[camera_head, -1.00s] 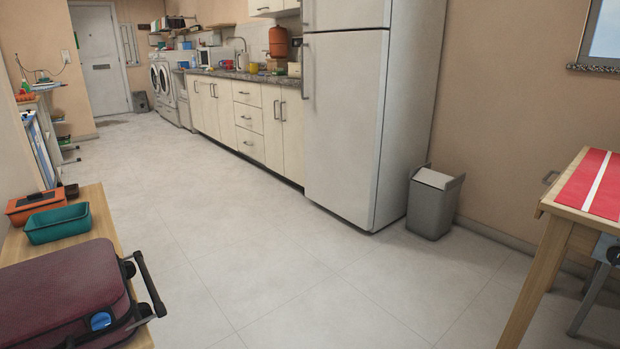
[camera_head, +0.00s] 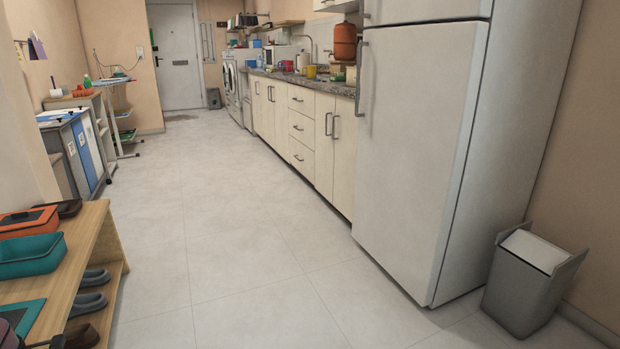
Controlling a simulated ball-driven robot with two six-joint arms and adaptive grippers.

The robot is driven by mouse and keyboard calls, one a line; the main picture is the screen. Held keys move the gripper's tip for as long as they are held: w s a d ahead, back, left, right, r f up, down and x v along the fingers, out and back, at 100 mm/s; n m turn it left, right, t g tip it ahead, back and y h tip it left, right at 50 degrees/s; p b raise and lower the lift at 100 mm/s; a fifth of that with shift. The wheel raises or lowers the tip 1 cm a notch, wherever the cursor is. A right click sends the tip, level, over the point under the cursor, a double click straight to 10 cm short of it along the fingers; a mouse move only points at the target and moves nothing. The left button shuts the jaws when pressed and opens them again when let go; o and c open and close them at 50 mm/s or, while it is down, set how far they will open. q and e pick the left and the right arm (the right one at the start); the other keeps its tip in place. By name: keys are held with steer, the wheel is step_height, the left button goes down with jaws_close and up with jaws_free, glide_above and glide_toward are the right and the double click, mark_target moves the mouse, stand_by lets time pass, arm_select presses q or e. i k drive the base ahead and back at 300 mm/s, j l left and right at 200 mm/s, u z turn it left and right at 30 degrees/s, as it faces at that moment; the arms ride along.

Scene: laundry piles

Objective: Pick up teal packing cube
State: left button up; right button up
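A teal open-topped bin or cube (camera_head: 32,257) with a rounded rim sits on the wooden bench at the left edge. A flat teal item (camera_head: 22,316) with a dark panel lies nearer on the same bench, cut by the left edge. Which of the two is the packing cube I cannot tell for certain.
The wooden bench (camera_head: 85,232) has shoes (camera_head: 92,278) on its lower shelf. An orange box (camera_head: 28,222) stands behind the teal bin. The fridge (camera_head: 415,150) and grey trash bin (camera_head: 530,285) stand at right. The floor between is clear.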

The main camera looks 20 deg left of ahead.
mark_target(41, 254)
steer(key=i+j+u, duration=0.2)
steer(key=i+u, duration=0.25)
steer(key=i, duration=0.15)
steer(key=i+u, duration=0.45)
steer(key=i, duration=0.15)
steer(key=i+l+u, duration=0.25)
steer(key=i+u, duration=0.2)
steer(key=i, duration=0.15)
steer(key=i+u, duration=0.25)
steer(key=u, duration=0.15)
steer(key=i+u, duration=0.3)
steer(key=u, duration=0.15)
steer(key=i+l+u, duration=0.15)
steer(key=u, duration=0.25)
steer(key=i, duration=0.1)
